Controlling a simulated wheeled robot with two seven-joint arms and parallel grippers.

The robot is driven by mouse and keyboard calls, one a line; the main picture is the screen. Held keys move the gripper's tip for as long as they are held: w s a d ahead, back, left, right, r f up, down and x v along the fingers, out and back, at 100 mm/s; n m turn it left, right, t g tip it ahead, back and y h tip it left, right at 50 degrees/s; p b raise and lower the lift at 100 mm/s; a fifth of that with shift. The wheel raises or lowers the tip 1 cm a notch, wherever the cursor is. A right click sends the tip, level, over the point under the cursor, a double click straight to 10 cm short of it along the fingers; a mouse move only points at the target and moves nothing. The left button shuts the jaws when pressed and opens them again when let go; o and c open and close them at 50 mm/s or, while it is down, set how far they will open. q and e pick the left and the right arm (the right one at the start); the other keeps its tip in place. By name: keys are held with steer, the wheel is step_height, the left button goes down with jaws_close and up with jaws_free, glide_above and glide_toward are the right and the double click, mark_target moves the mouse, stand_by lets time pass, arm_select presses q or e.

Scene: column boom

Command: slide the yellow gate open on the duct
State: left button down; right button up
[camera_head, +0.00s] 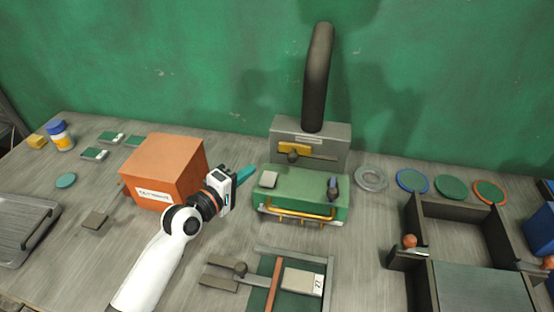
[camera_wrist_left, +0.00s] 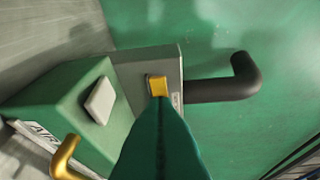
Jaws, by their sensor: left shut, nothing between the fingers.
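The duct is a grey box (camera_head: 338,135) with a dark bent pipe (camera_head: 318,75) rising from its top, at the back against the green wall. The yellow gate (camera_head: 318,153) is a thin strip across the box's front, with a dark knob at its left part. In the left wrist view, a yellow block (camera_wrist_left: 157,84) on the grey box (camera_wrist_left: 135,70) shows just beyond my fingertips; it looks like the gate's end. My left gripper (camera_head: 245,174) has teal fingers, shut and empty, left of the duct and apart from it in the head view. Contact cannot be told in the wrist view.
A green unit (camera_head: 300,184) with a yellow handle (camera_head: 300,211) stands before the duct. An orange box (camera_head: 165,165) stands beside my left gripper. A slatted fixture (camera_head: 262,283) lies in front, a dark tray (camera_head: 460,208) at right. Several discs lie along the back right.

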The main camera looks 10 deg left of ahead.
mark_target(293, 154)
arm_select(q)
steer(key=x, duration=0.6)
steer(key=shift+r+p, duration=0.1)
steer(key=shift+p, duration=0.3)
steer(key=d, duration=0.1)
steer(key=d+p, duration=0.1)
steer(key=w+d, duration=0.1)
steer(key=shift+w+d+f, duration=0.1)
steer(key=shift+f, duration=0.2)
steer(key=shift+w+d+f, duration=0.1)
steer(key=shift+d, duration=0.25)
steer(key=d+p, duration=0.3)
steer(key=d, duration=0.4)
steer(key=shift+d, duration=0.35)
steer(key=shift+a, duration=0.15)
